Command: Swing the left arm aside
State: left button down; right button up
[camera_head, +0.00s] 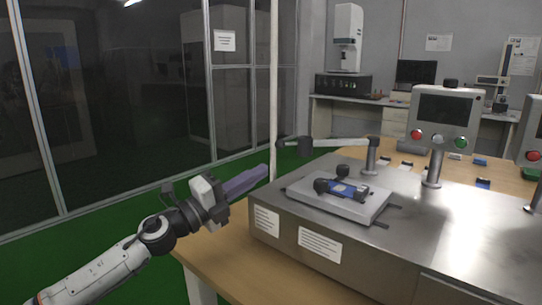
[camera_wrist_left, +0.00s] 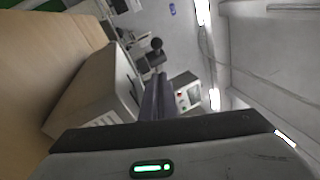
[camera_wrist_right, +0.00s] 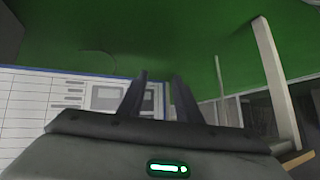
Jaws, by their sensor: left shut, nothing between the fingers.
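My left arm (camera_head: 103,268) comes in from the lower left of the head view, beside the front left corner of the table. Its gripper (camera_head: 263,172) points up and to the right, with its purple-grey fingers together and empty. The fingertips are close to the left edge of the steel test station (camera_head: 325,231) in the picture; I cannot tell the gap. The left wrist view also shows the shut fingers (camera_wrist_left: 158,80) and the station's side. My right gripper (camera_wrist_right: 160,78) shows only in the right wrist view, with its two fingers apart and nothing between them.
A fixture plate (camera_head: 350,207) with a blue and black device (camera_head: 343,190) sits on the station, under a grey jointed arm (camera_head: 335,143). A screen panel (camera_head: 444,117) stands behind. A glass partition (camera_head: 130,100) rises left of green floor (camera_head: 100,215); the floor there is clear.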

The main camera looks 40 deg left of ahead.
pick_arm(q)
jog(key=x, duration=0.4)
jog(key=shift+s+r, duration=0.1)
jog(key=shift+r, duration=0.05)
jog(key=w, duration=0.1)
jog(key=w+a, duration=0.1)
jog(key=shift+w+a+r, duration=0.15)
jog(key=shift+w+r, duration=0.15)
jog(key=shift+r, duration=0.1)
jog(key=shift+w+a+r, duration=0.15)
jog(key=shift+w+a, duration=0.1)
jog(key=shift+w, duration=0.25)
jog(key=shift+a, duration=0.15)
